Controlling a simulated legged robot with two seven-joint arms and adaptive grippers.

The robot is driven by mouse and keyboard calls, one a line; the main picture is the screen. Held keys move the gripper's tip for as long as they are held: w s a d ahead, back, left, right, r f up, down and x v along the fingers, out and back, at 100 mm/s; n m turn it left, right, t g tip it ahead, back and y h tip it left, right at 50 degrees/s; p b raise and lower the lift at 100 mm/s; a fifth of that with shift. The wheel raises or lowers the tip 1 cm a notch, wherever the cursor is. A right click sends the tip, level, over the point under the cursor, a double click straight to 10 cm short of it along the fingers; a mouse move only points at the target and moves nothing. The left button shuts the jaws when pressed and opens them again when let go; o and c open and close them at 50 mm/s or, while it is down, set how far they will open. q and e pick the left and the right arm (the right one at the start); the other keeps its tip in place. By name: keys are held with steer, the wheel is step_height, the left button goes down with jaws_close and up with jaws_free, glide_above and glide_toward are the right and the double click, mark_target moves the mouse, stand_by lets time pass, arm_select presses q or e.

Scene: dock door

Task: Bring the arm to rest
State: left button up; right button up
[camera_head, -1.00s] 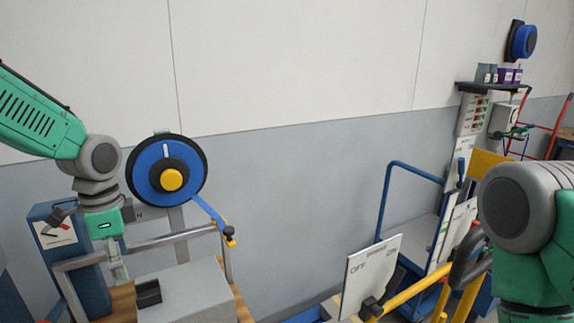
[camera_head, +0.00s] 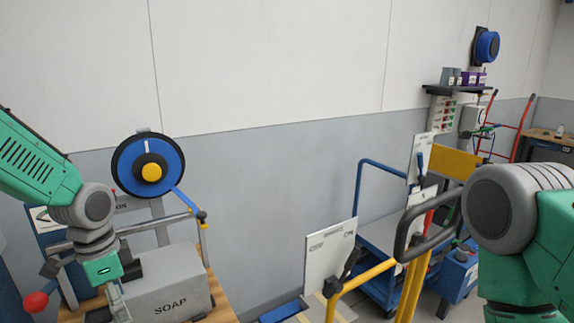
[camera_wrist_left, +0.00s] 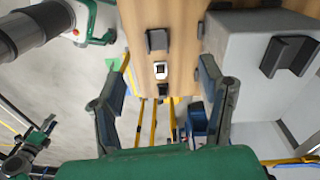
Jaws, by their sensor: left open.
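My left arm comes in from the left in the head view, bent downward. Its gripper is mostly cut off at the lower edge there. In the left wrist view my left gripper (camera_wrist_left: 165,85) has its two fingers spread wide with nothing between them. Beyond the fingers lie a wooden bench top (camera_wrist_left: 160,20) and a grey box (camera_wrist_left: 245,50). My right arm fills the right side of the head view. Its gripper is not seen there.
A grey SOAP box (camera_head: 170,292) stands on the bench beside a metal rail (camera_head: 150,228). A blue belt reel (camera_head: 148,165) is behind it. Yellow posts (camera_head: 360,277), a white sign panel (camera_head: 329,262) and a blue cart (camera_head: 385,245) stand right of centre. Wall space between is clear.

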arm_select(q)
steer(key=s+d+f+n, duration=0.3)
steer(key=s+f, duration=0.5)
steer(key=f, duration=0.1)
steer(key=s+d+f+n, duration=0.3)
steer(key=s+f, duration=0.4)
steer(key=f, duration=0.2)
steer(key=s+a+f+n, duration=0.2)
steer(key=s+f+n, duration=0.1)
steer(key=s, duration=0.5)
steer(key=s+a+f+n, duration=0.1)
steer(key=s+f+n, duration=0.1)
steer(key=s, duration=0.6)
steer(key=w+d+f+m+b, duration=0.1)
steer(key=w+f+b, duration=0.2)
steer(key=f+b, duration=0.9)
steer(key=shift+w+f+t+y+b, duration=0.2)
steer(key=shift+f+t+y+b, duration=0.15)
steer(key=shift+b, duration=0.25)
arm_select(e)
step_height(320, 180, down, 13)
steer(key=shift+d+f, duration=0.15)
steer(key=shift+d, duration=0.15)
arm_select(q)
steer(key=shift+d, duration=0.4)
arm_select(e)
steer(key=shift+d, duration=0.3)
